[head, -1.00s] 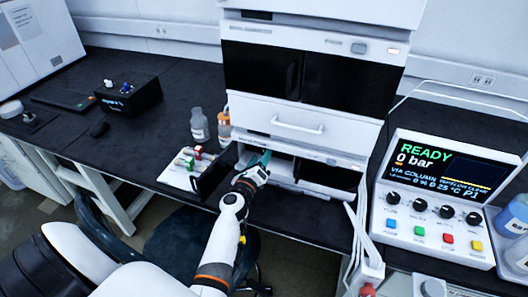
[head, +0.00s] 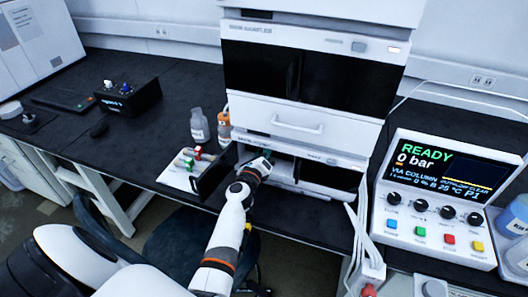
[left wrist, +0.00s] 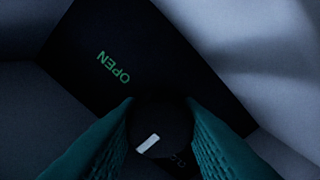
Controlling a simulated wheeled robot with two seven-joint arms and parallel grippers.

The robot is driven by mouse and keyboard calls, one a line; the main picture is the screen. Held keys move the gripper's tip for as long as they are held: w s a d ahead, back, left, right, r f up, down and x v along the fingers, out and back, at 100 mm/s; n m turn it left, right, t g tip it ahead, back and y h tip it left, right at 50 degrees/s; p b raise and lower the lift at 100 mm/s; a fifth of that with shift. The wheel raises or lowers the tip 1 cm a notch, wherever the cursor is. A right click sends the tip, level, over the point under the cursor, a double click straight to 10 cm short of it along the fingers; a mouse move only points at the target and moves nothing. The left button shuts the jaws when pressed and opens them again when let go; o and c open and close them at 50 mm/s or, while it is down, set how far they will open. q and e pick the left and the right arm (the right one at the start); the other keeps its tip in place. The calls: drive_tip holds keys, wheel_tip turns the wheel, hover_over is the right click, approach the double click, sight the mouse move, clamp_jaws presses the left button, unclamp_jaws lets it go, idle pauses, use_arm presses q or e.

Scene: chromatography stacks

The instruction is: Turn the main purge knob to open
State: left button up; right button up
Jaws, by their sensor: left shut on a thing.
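My left gripper (head: 264,156) reaches into the open lower bay of the white instrument stack. In the left wrist view its two teal fingers (left wrist: 160,115) are closed on the sides of a dark round knob (left wrist: 165,118). The label is on the black panel (left wrist: 140,45) around the knob. Another label beside the knob is mostly hidden. The knob is hidden in the head view. My right gripper is not in view.
A dark open door (head: 211,174) stands left of the bay, beside a white tray (head: 172,177) of coloured parts. Bottles (head: 199,127) stand behind it. A white drawer (head: 302,125) lies above. A control console (head: 445,205) reading READY, 0 bar is at the right.

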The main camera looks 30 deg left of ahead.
use_arm(q)
drive_tip(key=shift+m, duration=0.4)
drive_tip(key=m, duration=0.3)
drive_tip(key=shift+f+m+b, duration=0.1)
drive_tip(key=shift+m+b, duration=0.2)
drive_tip(key=shift+b, duration=0.1)
drive_tip(key=m, duration=0.4)
drive_tip(key=shift+m+b, duration=0.3)
drive_tip(key=m, duration=0.4)
drive_tip(key=shift+m, duration=0.3)
drive_tip(key=shift+d+m, duration=0.1)
drive_tip(key=shift+m, duration=2.1)
drive_tip(key=o, duration=1)
drive_tip(key=shift+c, duration=0.2)
drive_tip(key=v, duration=1.2)
drive_tip(key=shift+b, duration=0.4)
